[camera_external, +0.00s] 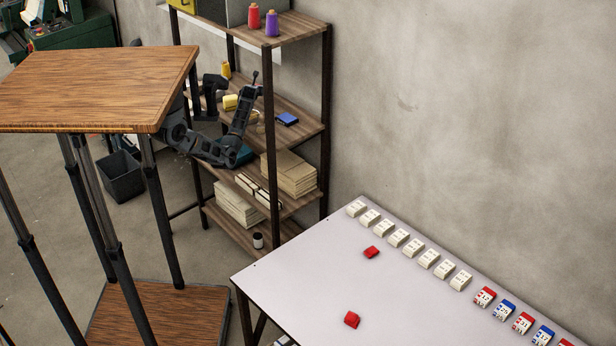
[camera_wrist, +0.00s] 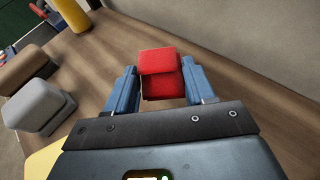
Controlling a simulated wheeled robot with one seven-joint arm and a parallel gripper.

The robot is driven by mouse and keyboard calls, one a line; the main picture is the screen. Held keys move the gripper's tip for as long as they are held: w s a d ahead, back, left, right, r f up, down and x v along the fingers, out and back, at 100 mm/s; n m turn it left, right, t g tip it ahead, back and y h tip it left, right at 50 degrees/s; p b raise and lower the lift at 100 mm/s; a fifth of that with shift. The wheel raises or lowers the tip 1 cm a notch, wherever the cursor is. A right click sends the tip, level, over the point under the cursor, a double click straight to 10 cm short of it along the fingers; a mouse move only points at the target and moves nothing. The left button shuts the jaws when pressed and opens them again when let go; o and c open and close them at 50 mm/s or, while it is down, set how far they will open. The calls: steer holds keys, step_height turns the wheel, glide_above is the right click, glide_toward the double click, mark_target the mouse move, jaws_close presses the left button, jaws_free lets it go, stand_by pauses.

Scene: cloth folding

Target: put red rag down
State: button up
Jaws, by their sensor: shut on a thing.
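The red rag (camera_wrist: 158,62) is a folded red bundle in the wrist view, between the two blue-grey fingers of my gripper (camera_wrist: 160,76). My gripper is shut on it. A wooden shelf board (camera_wrist: 100,50) is below and around it; I cannot tell whether the rag touches the board. In the external view my gripper (camera_external: 250,88) is small and dark at the shelf rack, near a front post, and the held rag cannot be made out there.
In the wrist view a grey folded bundle (camera_wrist: 38,104), a brown one (camera_wrist: 27,68) and a yellow spool (camera_wrist: 72,14) stand left. The rack's post (camera_external: 270,150) is close to my arm. A white table (camera_external: 300,270) holds two red pieces and several blocks.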

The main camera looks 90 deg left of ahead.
steer(key=shift+s+a+f, duration=0.35)
steer(key=shift+a+f, duration=0.3)
steer(key=shift+a, duration=0.1)
steer(key=shift+f+p, duration=0.4)
steer(key=shift+f, duration=1.45)
steer(key=shift+f, duration=0.25)
steer(key=o, duration=1)
steer(key=shift+s+f, duration=0.1)
steer(key=shift+d+r, duration=0.15)
steer(key=shift+r, duration=0.1)
steer(key=b+v, duration=0.1)
steer(key=v, duration=1.1)
